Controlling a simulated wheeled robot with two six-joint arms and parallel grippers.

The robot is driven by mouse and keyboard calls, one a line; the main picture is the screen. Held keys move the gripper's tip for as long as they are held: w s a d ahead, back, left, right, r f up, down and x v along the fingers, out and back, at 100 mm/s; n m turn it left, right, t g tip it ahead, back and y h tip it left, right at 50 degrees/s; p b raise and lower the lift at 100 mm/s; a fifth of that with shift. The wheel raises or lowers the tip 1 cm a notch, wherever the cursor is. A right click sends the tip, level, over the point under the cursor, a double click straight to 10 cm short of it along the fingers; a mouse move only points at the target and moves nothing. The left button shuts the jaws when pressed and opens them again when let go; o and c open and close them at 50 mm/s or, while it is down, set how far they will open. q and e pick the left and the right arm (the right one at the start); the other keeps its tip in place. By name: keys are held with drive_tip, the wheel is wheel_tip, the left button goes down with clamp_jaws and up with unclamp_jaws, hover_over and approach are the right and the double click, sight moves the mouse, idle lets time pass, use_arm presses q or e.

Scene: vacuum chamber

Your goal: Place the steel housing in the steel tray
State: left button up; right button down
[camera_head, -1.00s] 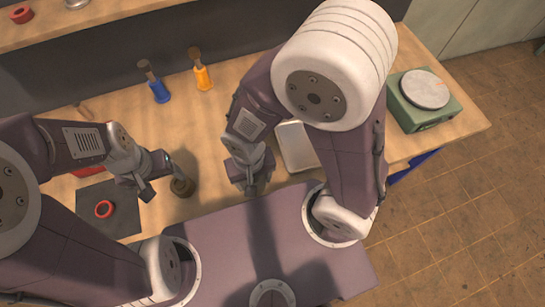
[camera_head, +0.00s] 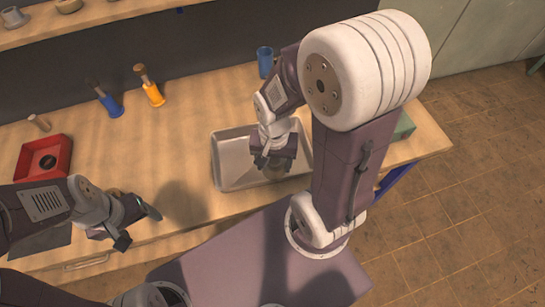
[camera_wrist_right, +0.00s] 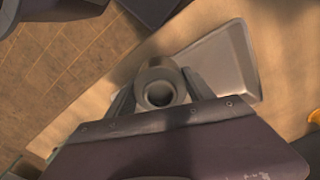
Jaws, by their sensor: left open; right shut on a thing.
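The steel housing, a grey ring-shaped part with a round bore, is clamped between the fingers of my right gripper (camera_head: 274,163). It shows clearly in the right wrist view (camera_wrist_right: 160,84) and partly below the fingers in the head view. The steel tray (camera_head: 228,182), a shallow grey rectangle, lies on the table under my right gripper; the wrist view shows it (camera_wrist_right: 224,60) behind the housing. The housing appears to be above the tray; the exact gap cannot be told. My left gripper (camera_head: 136,220) is open and empty over the table's front edge.
A red tray (camera_head: 63,157) with a dark round part sits at left. Blue (camera_head: 110,106) and orange (camera_head: 153,94) brush holders and a blue cup (camera_head: 265,62) stand at the back. A green device (camera_head: 404,127) is mostly hidden behind my right arm.

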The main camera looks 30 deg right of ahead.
drive_tip(key=shift+w+a+m, duration=0.15)
drive_tip(key=shift+w+m, duration=0.25)
drive_tip(key=shift+w, duration=0.1)
hover_over(253, 158)
wheel_tip(253, 158, down, 7)
drive_tip(key=shift+f, duration=0.1)
drive_tip(key=shift+s, duration=0.1)
wheel_tip(253, 158, down, 3)
drive_tip(key=shift+s+f+b, duration=0.1)
drive_tip(key=shift+f+b, duration=0.1)
drive_tip(key=shift+b, duration=0.1)
drive_tip(key=shift+f, duration=0.25)
use_arm(q)
drive_tip(key=shift+w+a+f, duration=0.45)
drive_tip(key=shift+a+f, duration=0.15)
